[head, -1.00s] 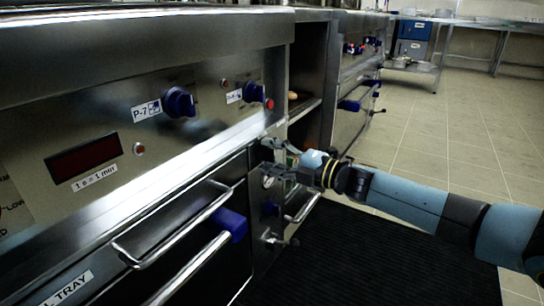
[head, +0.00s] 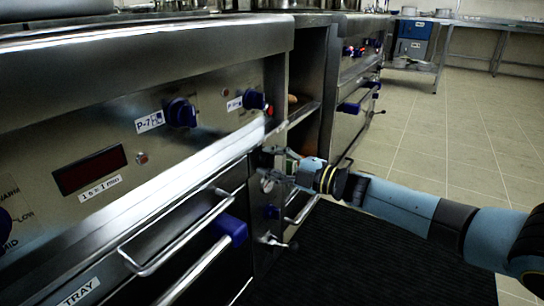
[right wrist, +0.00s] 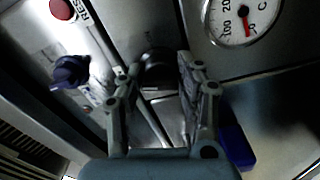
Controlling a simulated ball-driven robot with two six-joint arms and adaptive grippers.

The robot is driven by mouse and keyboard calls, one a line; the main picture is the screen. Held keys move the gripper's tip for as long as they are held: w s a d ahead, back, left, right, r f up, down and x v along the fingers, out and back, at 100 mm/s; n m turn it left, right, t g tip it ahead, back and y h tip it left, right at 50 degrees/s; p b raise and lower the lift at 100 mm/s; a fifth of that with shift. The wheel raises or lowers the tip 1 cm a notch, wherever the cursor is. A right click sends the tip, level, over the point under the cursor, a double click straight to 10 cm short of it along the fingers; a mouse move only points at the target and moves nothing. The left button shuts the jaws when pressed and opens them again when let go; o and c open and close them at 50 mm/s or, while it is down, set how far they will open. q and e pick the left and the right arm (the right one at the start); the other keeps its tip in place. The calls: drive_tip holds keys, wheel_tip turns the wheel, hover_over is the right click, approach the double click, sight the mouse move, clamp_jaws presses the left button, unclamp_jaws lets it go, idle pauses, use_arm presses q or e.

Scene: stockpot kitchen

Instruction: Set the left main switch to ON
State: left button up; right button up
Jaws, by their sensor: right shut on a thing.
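My right gripper (head: 268,164) is at the dark narrow panel right of the oven front. In the right wrist view its two fingers (right wrist: 158,78) are on either side of a dark round knob (right wrist: 158,58), and they are shut on it. The knob's marking is too dark to read, so I cannot tell its setting or confirm it is the left main switch. In the head view the gripper hides the knob. My left gripper is not in view.
A round dial gauge (right wrist: 243,18) is close beside the right finger. A red button (right wrist: 62,9) and a blue knob (right wrist: 71,72) are to the left. Steel bar handles (head: 180,232) stick out from the oven front. The floor (head: 450,150) at right is clear.

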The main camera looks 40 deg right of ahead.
drive_tip(key=m+p, duration=0.1)
drive_tip(key=m, duration=0.1)
drive_tip(key=shift+r+m+p, duration=0.15)
drive_tip(key=shift+m+p, duration=0.2)
drive_tip(key=shift+m, duration=0.05)
drive_tip(key=m+p, duration=0.1)
drive_tip(key=m, duration=0.2)
drive_tip(key=shift+m+p, duration=0.3)
drive_tip(key=shift+p, duration=0.1)
drive_tip(key=m+p, duration=0.2)
drive_tip(key=m, duration=0.3)
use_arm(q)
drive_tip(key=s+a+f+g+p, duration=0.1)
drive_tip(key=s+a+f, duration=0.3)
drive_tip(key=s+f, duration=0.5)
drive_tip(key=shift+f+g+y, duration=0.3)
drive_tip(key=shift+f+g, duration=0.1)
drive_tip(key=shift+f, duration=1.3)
use_arm(e)
drive_tip(key=shift+f+m, duration=0.15)
drive_tip(key=shift+m, duration=0.7)
drive_tip(key=shift+f+m, duration=0.15)
drive_tip(key=shift+m, duration=0.7)
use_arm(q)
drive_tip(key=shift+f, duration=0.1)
use_arm(e)
drive_tip(key=shift+s, duration=0.1)
drive_tip(key=o, duration=1.1)
drive_tip(key=shift+r, duration=0.1)
